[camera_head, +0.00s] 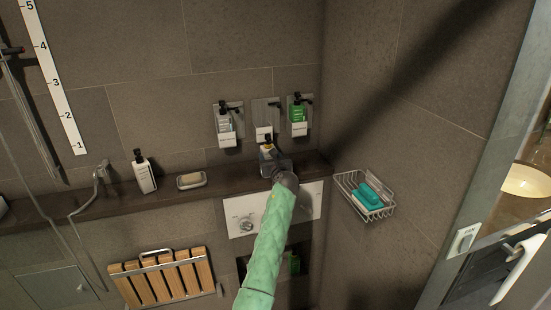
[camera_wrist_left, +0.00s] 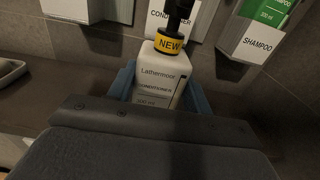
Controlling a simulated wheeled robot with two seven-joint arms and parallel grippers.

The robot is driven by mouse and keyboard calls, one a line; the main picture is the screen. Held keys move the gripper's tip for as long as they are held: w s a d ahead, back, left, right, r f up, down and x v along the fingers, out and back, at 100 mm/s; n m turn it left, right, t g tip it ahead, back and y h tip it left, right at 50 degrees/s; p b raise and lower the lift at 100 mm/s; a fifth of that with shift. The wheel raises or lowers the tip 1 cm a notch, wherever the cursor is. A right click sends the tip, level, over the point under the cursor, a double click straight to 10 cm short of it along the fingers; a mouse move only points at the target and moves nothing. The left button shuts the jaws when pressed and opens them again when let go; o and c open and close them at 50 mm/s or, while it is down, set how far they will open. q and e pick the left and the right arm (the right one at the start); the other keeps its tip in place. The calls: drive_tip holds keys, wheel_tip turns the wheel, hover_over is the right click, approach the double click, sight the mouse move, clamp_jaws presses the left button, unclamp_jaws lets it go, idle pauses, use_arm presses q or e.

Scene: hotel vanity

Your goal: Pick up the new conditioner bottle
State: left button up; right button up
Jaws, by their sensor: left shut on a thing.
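The new conditioner bottle (camera_wrist_left: 160,82) is white with a black pump and a yellow "NEW" collar. In the left wrist view it stands upright between the blue fingers of my left gripper (camera_wrist_left: 158,92), which is shut on it. In the head view, the left gripper (camera_head: 274,163) is over the dark ledge below the wall holders, and the bottle's top (camera_head: 267,148) shows just behind it. The bottle's base is hidden, so I cannot tell if it touches the ledge. My right gripper is in neither view.
Above the ledge (camera_head: 110,205) are a left holder with a bottle (camera_head: 226,124), a middle holder (camera_head: 265,110) with no bottle and a right holder with a green shampoo bottle (camera_head: 298,114). A soap dish (camera_head: 191,180), a white bottle (camera_head: 145,175) and a wire basket (camera_head: 366,196) are nearby.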

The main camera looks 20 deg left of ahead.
sight(270, 145)
use_arm(q)
drive_tip(key=shift+d, duration=0.35)
drive_tip(key=shift+s, duration=0.1)
drive_tip(key=r+b, duration=0.1)
drive_tip(key=r, duration=0.1)
drive_tip(key=r+b, duration=0.1)
drive_tip(key=r, duration=0.1)
drive_tip(key=shift+s+d+b, duration=0.2)
drive_tip(key=shift+s+b, duration=0.1)
drive_tip(key=s+d+r+b, duration=0.3)
drive_tip(key=s+d+r, duration=0.4)
drive_tip(key=s, duration=0.1)
drive_tip(key=shift+s+d+b, duration=0.15)
drive_tip(key=shift+d+b, duration=0.05)
drive_tip(key=shift+b, duration=0.2)
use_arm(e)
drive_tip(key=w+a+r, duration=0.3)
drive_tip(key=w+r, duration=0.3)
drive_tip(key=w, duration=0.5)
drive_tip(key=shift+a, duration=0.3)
